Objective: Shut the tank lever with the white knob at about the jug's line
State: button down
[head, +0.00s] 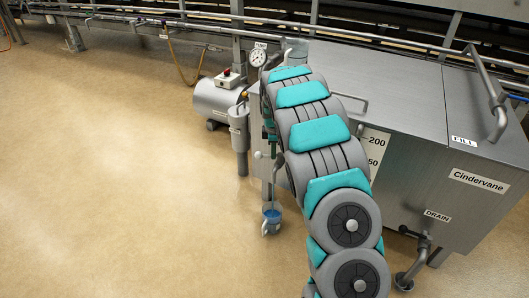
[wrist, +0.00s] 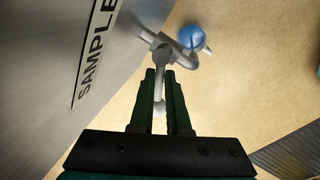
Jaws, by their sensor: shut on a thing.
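The sample tap (wrist: 163,45) sticks out of the steel tank wall by the SAMPLE label (wrist: 97,50) in the wrist view. Its lever (wrist: 159,88) runs down between my fingers and ends in a pale knob (wrist: 158,112). My gripper (wrist: 160,77) is shut on this lever. The blue jug (wrist: 192,38) is beyond the tap. In the head view the jug (head: 271,215) hangs low beside the tank (head: 420,110), with a thin bluish streak above it. The jug's line and level are too small to read. My arm hides most of the tap and gripper there.
A DRAIN valve (head: 420,240) is at the tank's lower right and a FILL pipe (head: 490,90) on top. A pump (head: 215,100) and a gauge (head: 257,57) stand left of the tank. The tan floor (head: 110,180) at left is clear.

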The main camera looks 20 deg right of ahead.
dwell(0.3)
jog(key=c, duration=0.9)
grip_release()
jog(key=shift+s+a+r, duration=0.1)
jog(key=shift+s+r, duration=0.15)
jog(key=shift+r, duration=1.05)
jog(key=shift+s+a+r, duration=0.1)
jog(key=shift+s+r, duration=0.15)
jog(key=shift+r, duration=1)
jog(key=shift+s+a+r, duration=0.1)
jog(key=shift+s+r, duration=0.15)
jog(key=shift+r, duration=1.05)
